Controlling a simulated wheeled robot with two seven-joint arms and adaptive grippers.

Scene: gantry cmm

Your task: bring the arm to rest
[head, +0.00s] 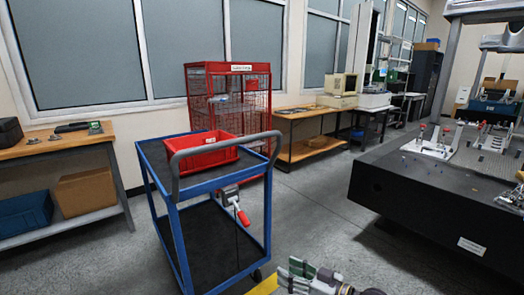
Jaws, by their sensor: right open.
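My right gripper (292,272) shows at the bottom edge, a little right of centre, with its arm running off to the lower right. Its jaws are open and I see nothing held between them. It is in front of and to the right of the blue cart (183,262), apart from it in the picture. My left gripper and arm are not in view.
The cart carries a red bin (205,158); a red-handled clamp-like part (238,208) is at its side. A black granite table (425,205) with fixtures stands right. A red wire cage (258,85) and wooden benches (60,147) line the walls. Grey floor (330,225) between is clear.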

